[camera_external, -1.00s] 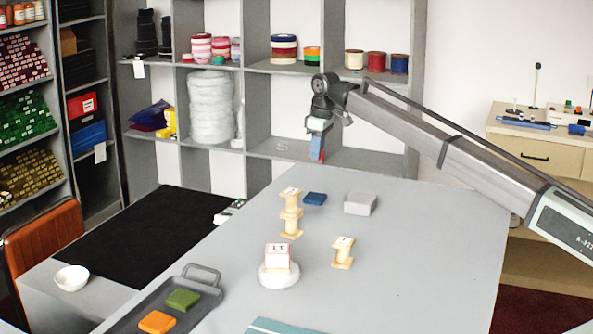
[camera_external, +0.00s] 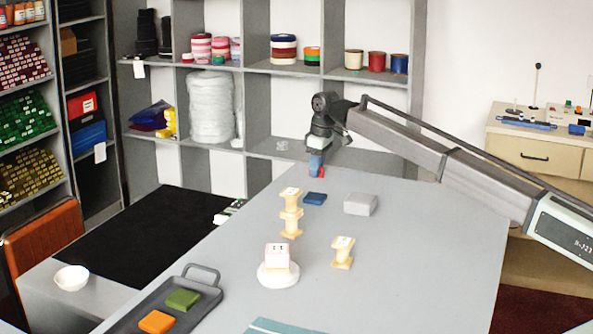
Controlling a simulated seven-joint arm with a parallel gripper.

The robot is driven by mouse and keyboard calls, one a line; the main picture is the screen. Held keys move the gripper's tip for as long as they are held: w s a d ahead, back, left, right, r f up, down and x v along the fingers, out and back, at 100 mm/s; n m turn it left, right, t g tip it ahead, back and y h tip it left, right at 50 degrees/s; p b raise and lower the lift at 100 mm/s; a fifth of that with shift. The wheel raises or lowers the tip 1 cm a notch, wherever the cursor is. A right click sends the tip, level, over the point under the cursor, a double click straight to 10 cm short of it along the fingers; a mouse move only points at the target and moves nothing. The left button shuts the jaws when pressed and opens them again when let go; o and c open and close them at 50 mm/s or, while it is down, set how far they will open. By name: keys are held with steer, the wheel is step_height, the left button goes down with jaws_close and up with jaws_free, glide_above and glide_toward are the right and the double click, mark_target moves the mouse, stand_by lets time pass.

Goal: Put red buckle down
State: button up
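A small patch of red, the red buckle (camera_external: 322,172), shows at the fingertips. The gripper appears shut on it, and the fingers hide most of it. The buckle is low, close to the counter top (camera_external: 430,250) near its far edge. I cannot tell whether it touches the surface.
A dark blue block (camera_external: 315,198), a grey block (camera_external: 360,204) and stacked wooden spools (camera_external: 291,213) stand nearer. Further forward are another spool (camera_external: 342,254), a white round stand (camera_external: 278,275) with a labelled box, and a tray (camera_external: 205,309) with green and orange pieces. The right side is clear.

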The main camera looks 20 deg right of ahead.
steer(key=o, duration=0.3)
steer(key=r, duration=0.8)
steer(key=s+d+r, duration=0.1)
steer(key=r, duration=0.3)
steer(key=shift+r, duration=0.1)
